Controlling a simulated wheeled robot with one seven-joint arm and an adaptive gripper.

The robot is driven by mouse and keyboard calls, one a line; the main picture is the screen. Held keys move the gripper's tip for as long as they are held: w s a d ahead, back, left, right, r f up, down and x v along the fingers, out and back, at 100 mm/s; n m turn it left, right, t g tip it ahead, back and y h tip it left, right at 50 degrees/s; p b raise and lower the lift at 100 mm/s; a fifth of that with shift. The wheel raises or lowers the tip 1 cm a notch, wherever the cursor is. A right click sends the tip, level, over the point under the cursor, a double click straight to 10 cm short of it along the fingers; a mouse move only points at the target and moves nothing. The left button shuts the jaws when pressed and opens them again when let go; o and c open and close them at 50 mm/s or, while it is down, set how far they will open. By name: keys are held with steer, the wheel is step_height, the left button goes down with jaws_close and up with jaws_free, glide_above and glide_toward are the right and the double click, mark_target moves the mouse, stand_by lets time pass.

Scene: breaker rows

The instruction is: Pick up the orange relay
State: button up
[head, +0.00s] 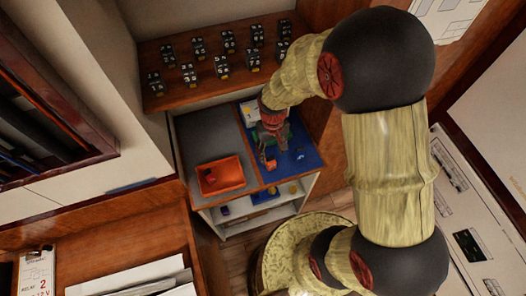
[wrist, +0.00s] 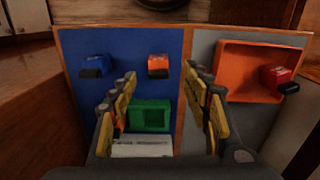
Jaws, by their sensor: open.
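The orange relay (wrist: 158,66) lies on the blue mat (wrist: 185,40) near its far edge in the wrist view, with a dark end towards me. It also shows in the head view (head: 269,162), just below my gripper (head: 275,142). In the wrist view my gripper (wrist: 162,84) is open and empty. Its two yellow-padded fingers stand left and right of the relay's line, with the relay beyond the tips. They appear apart from it.
A blue relay (wrist: 95,66) sits left of the orange one. An orange tray (wrist: 230,53) holding a red relay (wrist: 277,78) is on the right. Breakers (head: 228,41) stand on a shelf behind.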

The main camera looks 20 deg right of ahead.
mark_target(271, 158)
steer(key=shift+w, duration=0.1)
steer(key=shift+f, duration=0.25)
steer(key=shift+w+f, duration=0.2)
steer(key=shift+f, duration=0.75)
steer(key=f, duration=0.2)
steer(key=f+b, duration=0.1)
steer(key=f, duration=0.2)
steer(key=shift+w+d, duration=0.1)
steer(key=shift+w, duration=0.1)
steer(key=shift+c, duration=0.9)
jaws_close()
steer(key=shift+r, duration=0.1)
